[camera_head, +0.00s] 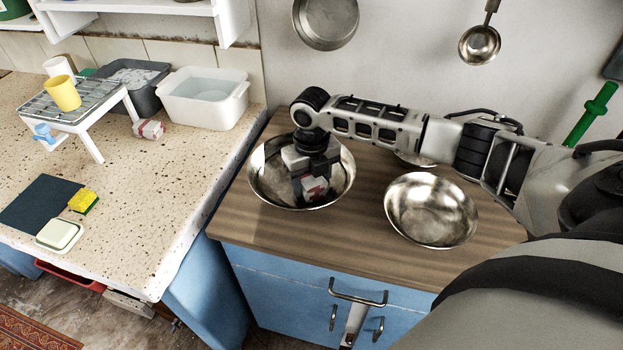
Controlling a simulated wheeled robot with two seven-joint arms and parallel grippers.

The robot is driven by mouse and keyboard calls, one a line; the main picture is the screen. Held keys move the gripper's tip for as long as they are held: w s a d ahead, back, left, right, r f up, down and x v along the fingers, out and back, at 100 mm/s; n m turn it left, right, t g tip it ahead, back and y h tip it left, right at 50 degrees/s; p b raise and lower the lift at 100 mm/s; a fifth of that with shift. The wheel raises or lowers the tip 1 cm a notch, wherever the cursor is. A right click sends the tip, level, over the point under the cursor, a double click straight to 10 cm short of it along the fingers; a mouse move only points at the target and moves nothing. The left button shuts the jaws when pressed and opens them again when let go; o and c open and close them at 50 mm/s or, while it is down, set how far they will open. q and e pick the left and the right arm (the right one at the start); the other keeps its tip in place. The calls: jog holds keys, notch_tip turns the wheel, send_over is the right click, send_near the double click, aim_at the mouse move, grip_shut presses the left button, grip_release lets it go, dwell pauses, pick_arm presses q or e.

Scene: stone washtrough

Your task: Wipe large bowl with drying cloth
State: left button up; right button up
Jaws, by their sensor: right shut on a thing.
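The large bowl (264,178), a shiny metal bowl, sits upright on the wooden worktop. The gripper hides part of the bowl's inside and of the cloth. My left gripper is not in view.
A second metal bowl (431,209) stands to the right, with another one (417,160) partly hidden behind my arm. A speckled stone counter (150,190) lies left, holding a white tub (203,100), a rack (80,105) with a yellow cup, and a sponge (83,201).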

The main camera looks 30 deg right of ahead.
jog(key=shift+f, duration=0.1)
jog(key=shift+w+d, duration=0.25)
jog(key=shift+d, duration=0.4)
jog(key=shift+w+d, duration=0.2)
jog(key=shift+d, duration=0.4)
jog(key=shift+w+d, duration=0.2)
jog(key=shift+d, duration=0.25)
jog(key=shift+s+a+r+p, duration=0.1)
jog(key=shift+s+a+p, duration=0.1)
jog(key=shift+a+p, duration=0.25)
jog(key=shift+s+a+r+p, duration=0.1)
jog(key=shift+s+a+p, duration=0.05)
jog(key=shift+a+p, duration=0.25)
jog(key=shift+s+a+f, duration=0.15)
jog(key=shift+a+f, duration=0.05)
jog(key=shift+a, duration=0.25)
jog(key=shift+s+a, duration=0.15)
jog(key=shift+a, duration=0.3)
